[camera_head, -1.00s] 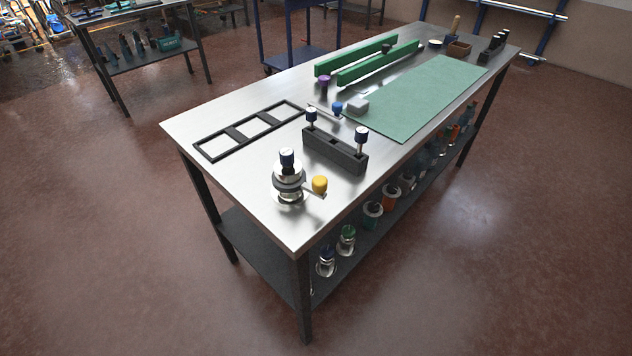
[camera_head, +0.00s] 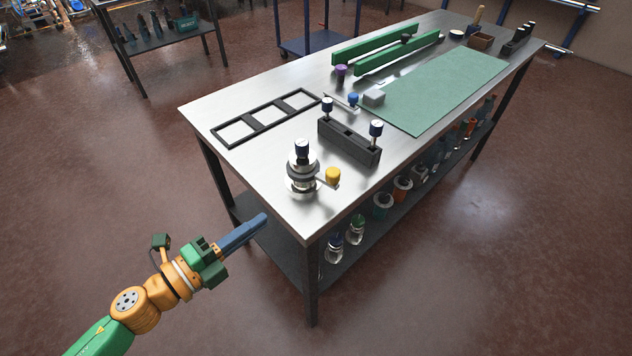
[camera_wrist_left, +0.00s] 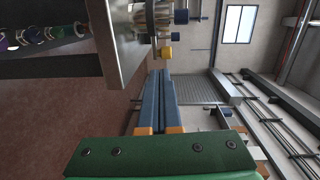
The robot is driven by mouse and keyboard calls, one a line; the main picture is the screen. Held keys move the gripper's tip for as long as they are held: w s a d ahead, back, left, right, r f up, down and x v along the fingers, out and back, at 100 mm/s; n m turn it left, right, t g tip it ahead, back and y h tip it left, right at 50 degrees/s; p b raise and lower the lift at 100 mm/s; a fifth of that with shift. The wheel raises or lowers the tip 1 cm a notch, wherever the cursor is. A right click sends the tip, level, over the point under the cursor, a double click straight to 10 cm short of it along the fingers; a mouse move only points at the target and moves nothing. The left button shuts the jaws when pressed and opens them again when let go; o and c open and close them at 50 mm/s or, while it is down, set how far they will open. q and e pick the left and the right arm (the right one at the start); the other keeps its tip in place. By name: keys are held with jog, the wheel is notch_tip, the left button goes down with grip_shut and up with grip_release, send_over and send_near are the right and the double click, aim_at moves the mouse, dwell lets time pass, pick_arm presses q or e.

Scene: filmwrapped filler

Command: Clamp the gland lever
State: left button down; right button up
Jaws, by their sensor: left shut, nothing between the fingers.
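The gland assembly (camera_head: 301,172) stands upright near the front corner of the steel bench, a metal body with a dark collar and a blue-capped top. A lever with a yellow knob (camera_head: 333,175) sticks out from its right side. The yellow knob (camera_wrist_left: 166,52) also shows in the left wrist view, ahead of the fingers. My left gripper (camera_head: 262,219) is in front of the bench, left of the front leg and apart from the gland. Its blue fingers are shut together and empty, and they show in the left wrist view (camera_wrist_left: 159,76). My right gripper is not in view.
A black block with two blue-capped pins (camera_head: 348,140) stands behind the gland. A black three-window frame (camera_head: 252,124) lies to the left. A green mat (camera_head: 440,90) and green rails (camera_head: 390,50) lie farther back. The lower shelf (camera_head: 275,250) holds several capped fittings.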

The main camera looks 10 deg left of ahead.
pick_arm(q)
jog(key=shift+s+d+r+m+h, duration=0.25)
jog(key=shift+d+r+m+h, duration=0.15)
jog(key=shift+d+r+m, duration=0.2)
jog(key=p, duration=0.4)
send_near(327, 178)
jog(key=x, duration=0.6)
jog(key=shift+d+r, duration=0.1)
jog(key=shift+r, duration=0.05)
jog(key=shift+w+d, duration=0.25)
jog(key=shift+w, duration=0.05)
